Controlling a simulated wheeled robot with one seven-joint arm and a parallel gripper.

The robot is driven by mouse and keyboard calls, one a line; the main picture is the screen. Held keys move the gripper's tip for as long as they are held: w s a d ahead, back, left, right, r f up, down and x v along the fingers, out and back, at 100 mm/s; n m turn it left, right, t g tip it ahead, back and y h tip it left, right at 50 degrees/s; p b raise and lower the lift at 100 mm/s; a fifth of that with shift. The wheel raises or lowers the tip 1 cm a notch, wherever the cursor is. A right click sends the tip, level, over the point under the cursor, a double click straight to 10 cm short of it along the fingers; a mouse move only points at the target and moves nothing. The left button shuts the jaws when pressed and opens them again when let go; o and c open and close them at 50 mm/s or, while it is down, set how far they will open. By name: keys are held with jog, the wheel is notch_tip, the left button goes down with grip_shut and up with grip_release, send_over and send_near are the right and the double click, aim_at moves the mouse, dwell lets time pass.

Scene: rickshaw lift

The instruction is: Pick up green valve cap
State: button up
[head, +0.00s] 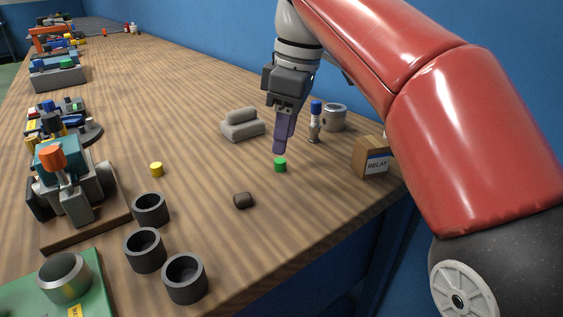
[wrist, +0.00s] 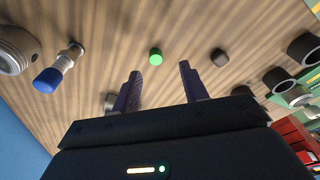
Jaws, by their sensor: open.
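The green valve cap (head: 280,165) is a small green cylinder standing on the wooden table. In the wrist view the cap (wrist: 155,56) lies beyond the fingertips, between their lines. My gripper (head: 279,150) points down just above and behind the cap in the head view. In the wrist view its two purple fingers (wrist: 160,72) are spread apart with nothing between them. The gap between fingertips and cap shows no contact.
A blue-topped vial (head: 315,122), a metal cylinder (head: 334,117) and a RELAY box (head: 371,157) stand to the right. Table around the cap is clear.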

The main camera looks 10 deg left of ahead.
aim_at(280, 160)
jog(key=f, duration=0.3)
jog(key=a+f+b, duration=0.1)
jog(key=f, duration=0.1)
jog(key=shift+w+f, duration=0.1)
jog(key=shift+w, duration=0.25)
jog(key=shift+d, duration=0.1)
jog(key=shift+c, duration=0.4)
jog(key=c, duration=0.8)
